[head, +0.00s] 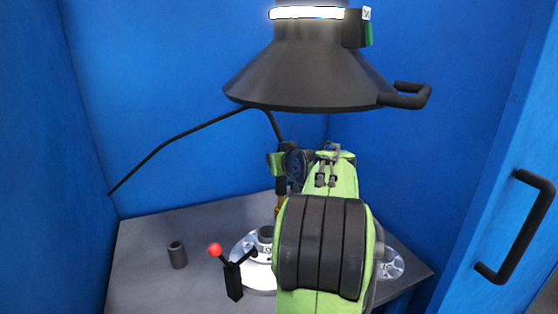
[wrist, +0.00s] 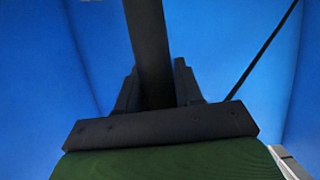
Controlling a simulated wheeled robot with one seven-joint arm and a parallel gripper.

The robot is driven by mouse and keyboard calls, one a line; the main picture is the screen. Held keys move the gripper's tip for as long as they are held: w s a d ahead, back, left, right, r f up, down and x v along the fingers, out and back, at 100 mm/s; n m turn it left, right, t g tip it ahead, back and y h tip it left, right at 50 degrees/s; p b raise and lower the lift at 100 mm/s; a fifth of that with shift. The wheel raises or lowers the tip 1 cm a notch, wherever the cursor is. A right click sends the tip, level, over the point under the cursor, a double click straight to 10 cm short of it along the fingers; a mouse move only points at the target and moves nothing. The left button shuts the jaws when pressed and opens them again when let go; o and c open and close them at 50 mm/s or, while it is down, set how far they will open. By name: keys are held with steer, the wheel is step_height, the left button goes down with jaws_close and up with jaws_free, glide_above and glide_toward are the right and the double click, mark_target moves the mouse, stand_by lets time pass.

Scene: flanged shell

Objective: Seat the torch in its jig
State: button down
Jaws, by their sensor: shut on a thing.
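The torch (head: 281,187) is a dark upright stick with a brass-coloured lower part, seen left of my green arm in the head view. My gripper (head: 279,160) is shut on its upper part, partly hidden by my arm. In the wrist view the black torch body (wrist: 150,45) stands between the two fingers of my gripper (wrist: 156,88). Below the torch a short grey socket (head: 265,234) stands on a shiny round flange (head: 243,247). The torch's lower end is close to the socket in the picture; contact cannot be told. I cannot tell which part is the jig.
A black clamp (head: 233,281) with a red-knobbed lever stands at the flange's front. A grey hollow cylinder (head: 177,255) stands on the grey table (head: 140,262) at left. A dark hood (head: 310,80) hangs above. A thin black cable (head: 185,135) runs leftward. Blue walls enclose the table.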

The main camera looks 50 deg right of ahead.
steer(key=shift+f+b, duration=2.2)
steer(key=shift+b, duration=0.05)
steer(key=c, duration=0.6)
jaws_free()
steer(key=shift+c, duration=0.2)
steer(key=p+v, duration=0.1)
steer(key=v, duration=1.4)
steer(key=shift+s+a+p, duration=0.25)
steer(key=shift+a+p, duration=0.05)
steer(key=shift+r, duration=0.1)
